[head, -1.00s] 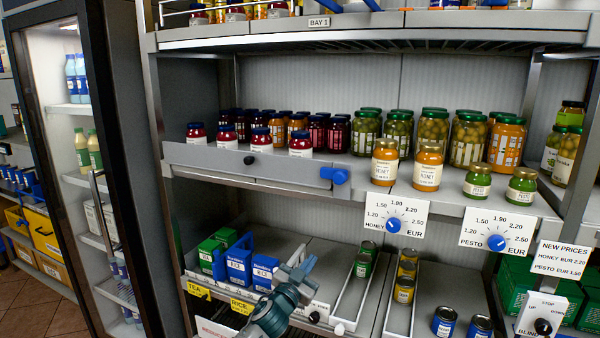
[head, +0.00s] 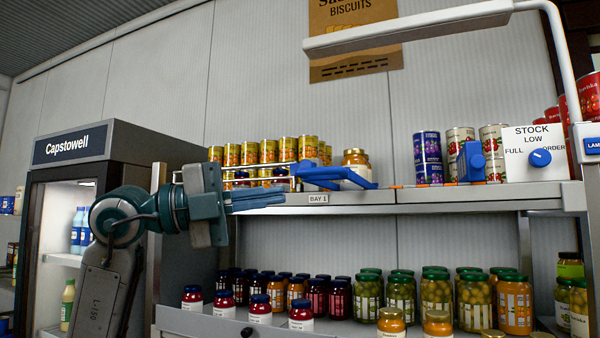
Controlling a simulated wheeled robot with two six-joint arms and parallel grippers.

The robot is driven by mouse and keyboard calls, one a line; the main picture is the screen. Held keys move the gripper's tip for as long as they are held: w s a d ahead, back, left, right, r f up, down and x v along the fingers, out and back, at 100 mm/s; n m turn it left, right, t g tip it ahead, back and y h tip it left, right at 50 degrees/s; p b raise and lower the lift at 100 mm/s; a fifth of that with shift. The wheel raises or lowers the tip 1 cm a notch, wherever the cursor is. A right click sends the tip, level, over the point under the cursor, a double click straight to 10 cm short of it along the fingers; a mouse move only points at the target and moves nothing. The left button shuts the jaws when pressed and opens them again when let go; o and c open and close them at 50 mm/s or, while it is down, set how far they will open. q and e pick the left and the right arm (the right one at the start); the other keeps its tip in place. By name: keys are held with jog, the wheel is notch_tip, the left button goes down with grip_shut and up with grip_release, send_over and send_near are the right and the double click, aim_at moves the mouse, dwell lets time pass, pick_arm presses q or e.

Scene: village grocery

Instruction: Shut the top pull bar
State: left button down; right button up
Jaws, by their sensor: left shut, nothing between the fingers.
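My left gripper (head: 284,196) is shut and empty. It points right, in front of the top shelf edge near the BAY 1 label. A blue handle (head: 335,177) sticks out on the top shelf, just to the right of and slightly above my fingertips. A thin wire rail (head: 240,166) runs left from it in front of yellow-labelled cans. I cannot tell whether the fingers touch the handle, and they look a little apart from it. My right gripper is out of view.
Honey jars (head: 356,162) stand behind the handle. Another blue handle (head: 471,162) stands further right, beside a stock dial sign (head: 535,153). The fridge (head: 75,150) is left, behind my arm. Jars fill the shelf below.

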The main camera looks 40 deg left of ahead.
pick_arm(q)
jog(key=s+a+r+n+t+y, duration=0.3)
jog(key=s+y, duration=0.1)
jog(key=s, duration=0.1)
jog(key=p, duration=0.8)
send_near(324, 170)
jog(key=x, duration=0.3)
jog(key=d+x, duration=0.1)
jog(key=shift+d+r, duration=0.15)
jog(key=shift+w+a+p, duration=0.3)
jog(key=shift+w+a, duration=0.1)
jog(key=shift+w, duration=0.3)
jog(key=shift+d, duration=0.15)
